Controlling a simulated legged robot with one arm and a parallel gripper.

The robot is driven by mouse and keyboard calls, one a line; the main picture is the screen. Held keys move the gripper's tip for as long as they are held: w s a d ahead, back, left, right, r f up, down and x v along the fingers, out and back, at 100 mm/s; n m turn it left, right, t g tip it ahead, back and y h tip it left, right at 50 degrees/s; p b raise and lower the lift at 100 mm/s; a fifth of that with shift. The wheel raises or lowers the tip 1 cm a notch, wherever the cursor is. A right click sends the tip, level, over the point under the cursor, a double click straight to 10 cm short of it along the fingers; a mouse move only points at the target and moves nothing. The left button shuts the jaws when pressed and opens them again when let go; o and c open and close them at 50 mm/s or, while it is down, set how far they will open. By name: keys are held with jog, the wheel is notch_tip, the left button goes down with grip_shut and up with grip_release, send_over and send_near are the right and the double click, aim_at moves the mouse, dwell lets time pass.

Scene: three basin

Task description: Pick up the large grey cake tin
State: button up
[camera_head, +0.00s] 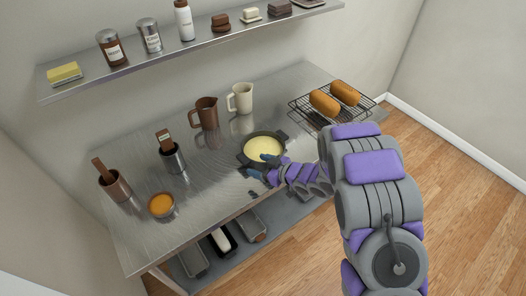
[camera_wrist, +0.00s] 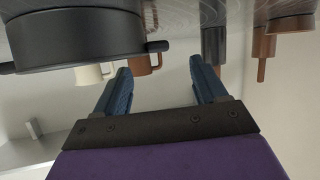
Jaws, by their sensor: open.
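The large grey cake tin (camera_head: 244,158) is round and dark, with small side handles, and stands on the metal counter. It holds pale yellow batter (camera_head: 262,147). In the upside-down wrist view the tin (camera_wrist: 75,38) fills the upper left, with one handle pointing at the middle. In the head view one finger overlaps the batter and the other lies outside the near rim. In the wrist view my gripper (camera_wrist: 160,66) shows nothing between its fingers. I cannot tell whether a finger touches the tin.
A brown jug (camera_head: 206,113) and a cream jug (camera_head: 241,98) stand behind the tin. A wire rack (camera_head: 312,114) with two loaves is at the right. Two utensil pots and an orange-filled bowl (camera_head: 161,205) are at the left. Loaf tins (camera_head: 222,241) sit on the lower shelf.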

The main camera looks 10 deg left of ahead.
aim_at(249, 162)
jog(key=shift+b+x, duration=0.5)
jog(key=shift+x, duration=2.35)
jog(key=shift+w+d+f, duration=0.15)
jog(key=shift+w, duration=0.05)
jog(key=shift+c, duration=0.5)
jog(key=shift+d, duration=0.1)
grip_shut()
jog(key=shift+r+p, duration=0.45)
jog(key=shift+r, duration=1.25)
jog(key=shift+s+d+r, duration=0.1)
jog(key=shift+s+r, duration=0.05)
jog(key=s+d+p, duration=0.1)
jog(key=s+d, duration=0.3)
jog(key=s, duration=0.2)
jog(key=s+d+r+p, duration=0.1)
jog(key=s+d, duration=0.2)
jog(key=s, duration=0.4)
jog(key=shift+s+d+r, duration=0.2)
jog(key=shift+d, duration=0.15)
